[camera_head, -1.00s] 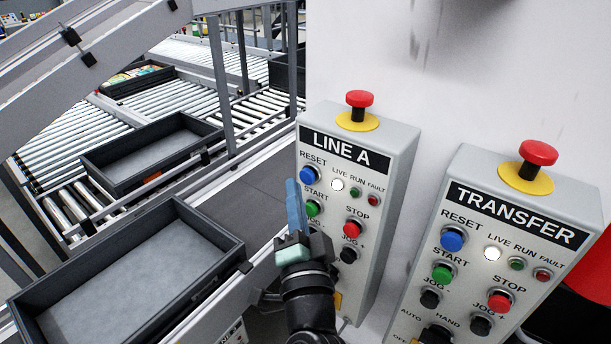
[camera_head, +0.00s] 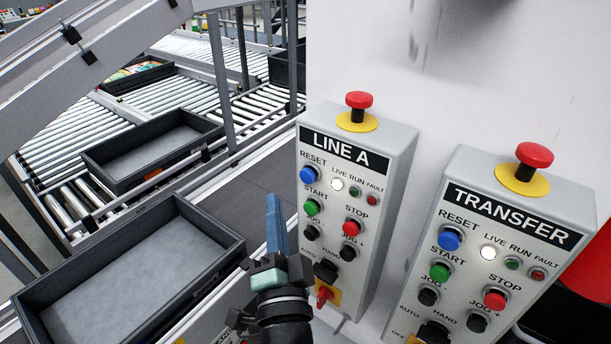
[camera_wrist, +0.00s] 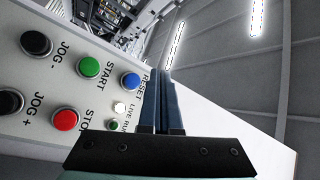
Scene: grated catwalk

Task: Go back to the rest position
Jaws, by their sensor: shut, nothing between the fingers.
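My gripper (camera_head: 275,222) points up in the head view, left of the LINE A control box (camera_head: 399,168). Its blue fingers are together with nothing between them, and they appear apart from the box. In the wrist view the shut fingers (camera_wrist: 161,103) stand in front of the same box, which shows turned on its side with its blue RESET button (camera_wrist: 130,81), green START button (camera_wrist: 88,67) and red STOP button (camera_wrist: 66,119). The white LIVE lamp (camera_head: 337,184) is bright; the RUN and FAULT lamps look dim.
The TRANSFER box (camera_head: 567,215) stands at the right with a red mushroom button (camera_head: 534,154). Dark trays (camera_head: 130,270) and roller conveyors (camera_head: 70,143) lie at the left. A grey rail (camera_head: 95,45) crosses the upper left. A pale wall (camera_head: 460,70) stands behind the boxes.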

